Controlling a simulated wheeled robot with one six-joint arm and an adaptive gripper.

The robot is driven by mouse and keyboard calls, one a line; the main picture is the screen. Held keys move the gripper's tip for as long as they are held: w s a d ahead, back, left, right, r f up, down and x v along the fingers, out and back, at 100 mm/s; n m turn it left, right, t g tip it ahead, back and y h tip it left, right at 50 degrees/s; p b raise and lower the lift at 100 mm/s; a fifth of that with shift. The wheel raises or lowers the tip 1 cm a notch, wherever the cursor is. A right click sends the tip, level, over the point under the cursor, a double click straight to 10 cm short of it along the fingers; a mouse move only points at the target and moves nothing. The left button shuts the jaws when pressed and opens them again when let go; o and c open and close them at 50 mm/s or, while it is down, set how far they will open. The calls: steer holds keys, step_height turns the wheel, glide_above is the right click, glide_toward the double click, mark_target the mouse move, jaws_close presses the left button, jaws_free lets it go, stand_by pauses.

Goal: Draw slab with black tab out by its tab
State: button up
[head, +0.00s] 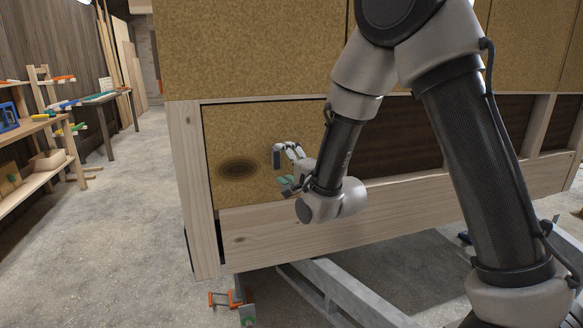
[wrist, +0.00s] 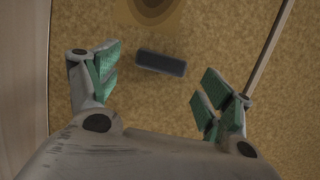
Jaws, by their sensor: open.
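The slab (head: 228,133) is a tan, cork-like panel set in a pale timber frame, with a dark round stain on its face. Its black tab (wrist: 161,63) shows in the wrist view as a short dark bar, slightly tilted, just below the stain. In the head view the tab is hidden or too small to make out near my gripper. My gripper (head: 283,169) faces the slab in the head view. In the wrist view my gripper (wrist: 158,88) is open, with green-padded fingers to the left and right of the tab. The tab lies ahead between them, and no finger touches it.
Pale frame timbers (head: 189,190) border the slab at left and below. Dark open bays (head: 405,135) lie to the right. Orange clamps (head: 235,298) and metal rails (head: 340,290) sit underneath. Shelves (head: 40,150) stand far left, with clear concrete floor (head: 130,230) between.

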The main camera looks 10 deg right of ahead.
mark_target(280, 160)
steer(key=shift+x, duration=2.25)
steer(key=c, duration=1.5)
steer(key=shift+o, duration=0.2)
steer(key=shift+r, duration=0.1)
steer(key=shift+s, duration=0.15)
steer(key=s+d, duration=0.1)
steer(key=s, duration=0.6)
steer(key=shift+d, duration=0.25)
steer(key=shift+s, duration=0.15)
